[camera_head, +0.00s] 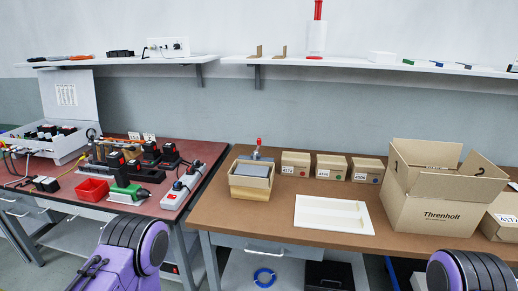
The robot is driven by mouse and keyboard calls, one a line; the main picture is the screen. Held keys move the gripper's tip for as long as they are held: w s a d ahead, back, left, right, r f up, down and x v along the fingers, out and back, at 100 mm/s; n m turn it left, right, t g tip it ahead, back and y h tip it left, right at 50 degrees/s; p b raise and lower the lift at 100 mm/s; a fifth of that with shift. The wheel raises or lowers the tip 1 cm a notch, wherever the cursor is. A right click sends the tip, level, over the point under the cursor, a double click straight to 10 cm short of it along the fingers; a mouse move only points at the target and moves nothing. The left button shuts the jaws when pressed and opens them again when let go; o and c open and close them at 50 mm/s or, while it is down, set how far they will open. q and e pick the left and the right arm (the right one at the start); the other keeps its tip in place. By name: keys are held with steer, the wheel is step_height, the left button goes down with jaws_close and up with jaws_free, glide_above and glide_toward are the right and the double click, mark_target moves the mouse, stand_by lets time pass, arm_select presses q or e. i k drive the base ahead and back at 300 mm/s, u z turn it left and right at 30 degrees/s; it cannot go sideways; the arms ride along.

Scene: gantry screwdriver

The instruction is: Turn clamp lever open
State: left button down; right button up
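A small clamp with an upright red-tipped lever (258,144) stands on the brown workbench (240,212), behind an open cardboard box (250,180) holding a grey block. The box hides the clamp's lower part, and it is too small to tell whether it is open or shut. Purple and black links of my arms show at the bottom left and bottom right edges. Neither of my grippers' fingertips is in view.
A white tray (303,222) lies in front. Several small labelled boxes (330,163) line the back. A large open Threnholt carton (432,205) stands at the right. The left red-topped bench (150,205) holds chargers, a power strip and a red bin (92,190). Shelves run above.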

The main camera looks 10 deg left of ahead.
mark_target(259, 141)
steer(key=u, duration=1.5)
steer(key=i, duration=0.65)
steer(key=z, duration=1.65)
